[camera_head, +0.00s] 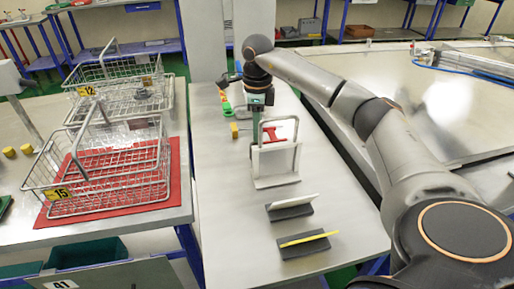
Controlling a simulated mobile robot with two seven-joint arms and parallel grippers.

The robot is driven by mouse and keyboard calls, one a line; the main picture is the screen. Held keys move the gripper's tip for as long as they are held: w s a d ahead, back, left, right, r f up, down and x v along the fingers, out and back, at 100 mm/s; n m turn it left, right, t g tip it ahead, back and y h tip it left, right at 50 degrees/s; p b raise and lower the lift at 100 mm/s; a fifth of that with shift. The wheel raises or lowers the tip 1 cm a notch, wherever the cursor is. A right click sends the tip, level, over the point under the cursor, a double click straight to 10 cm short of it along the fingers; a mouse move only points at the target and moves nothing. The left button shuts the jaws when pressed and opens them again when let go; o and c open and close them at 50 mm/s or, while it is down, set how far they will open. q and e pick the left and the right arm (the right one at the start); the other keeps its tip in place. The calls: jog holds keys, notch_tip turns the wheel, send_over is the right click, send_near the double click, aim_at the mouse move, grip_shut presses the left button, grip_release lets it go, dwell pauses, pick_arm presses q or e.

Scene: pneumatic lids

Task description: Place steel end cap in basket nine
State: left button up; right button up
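My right arm reaches in from the right, and its gripper (257,104) points down over the middle table, just behind a white panel in a metal frame (274,164). The fingertips are small and partly hidden, so I cannot tell whether they are open or hold anything. Two wire baskets stand on the left table. The near one has a yellow tag 15 (59,193) and the far one a yellow tag 12 (86,91). I see no tag reading nine. A small grey metal piece (143,94) lies in the far basket; I cannot tell if it is the steel end cap. My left gripper is not in view.
A red mat (60,211) lies under the near basket. Two dark holders stand at the front of the middle table, one with a yellow strip (301,240). A red-handled tool (271,134) and small coloured parts lie farther back. The right table is mostly bare.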

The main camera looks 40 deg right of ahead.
notch_tip(320, 180, down, 5)
jog(key=shift+r, duration=0.1)
grip_shut()
jog(key=shift+w+r, duration=0.1)
dwell(1.4)
